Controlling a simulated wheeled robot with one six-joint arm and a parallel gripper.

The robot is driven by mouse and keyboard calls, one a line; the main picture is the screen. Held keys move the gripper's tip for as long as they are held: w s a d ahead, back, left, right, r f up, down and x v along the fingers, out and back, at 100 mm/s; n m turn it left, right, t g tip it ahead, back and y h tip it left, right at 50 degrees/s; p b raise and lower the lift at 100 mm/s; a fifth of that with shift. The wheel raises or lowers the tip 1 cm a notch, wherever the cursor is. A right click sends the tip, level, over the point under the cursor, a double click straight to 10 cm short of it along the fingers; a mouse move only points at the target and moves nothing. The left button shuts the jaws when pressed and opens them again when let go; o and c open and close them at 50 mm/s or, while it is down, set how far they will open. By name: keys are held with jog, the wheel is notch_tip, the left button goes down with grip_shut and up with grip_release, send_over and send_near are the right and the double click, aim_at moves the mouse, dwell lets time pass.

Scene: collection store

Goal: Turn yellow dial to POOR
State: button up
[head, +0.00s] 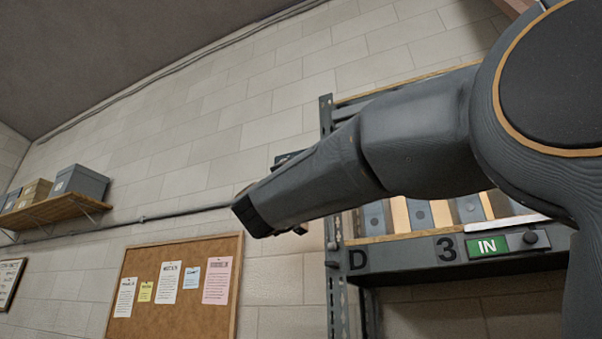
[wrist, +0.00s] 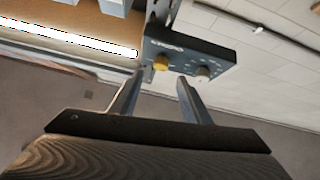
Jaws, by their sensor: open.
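The yellow dial (wrist: 161,63) is on the face of a dark control box (wrist: 205,50) in the wrist view. My gripper (wrist: 162,77) is open and empty. Its two fingers point toward the box, with the yellow dial showing between and just beyond the tips. I see no clear contact. In the head view my arm hides much of the area, and the dial does not show.
A metal rack (head: 400,258) marked D and 3, with a green IN sign (head: 488,246), stands behind my arm. A corkboard (head: 140,290) with notes hangs on the wall. A wooden shelf (head: 45,213) holds boxes at the left.

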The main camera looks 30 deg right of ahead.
jog(key=p+x, duration=0.4)
jog(key=x, duration=0.3)
jog(key=shift+w, duration=0.1)
jog(key=c, duration=1)
jog(key=shift+c, duration=0.2)
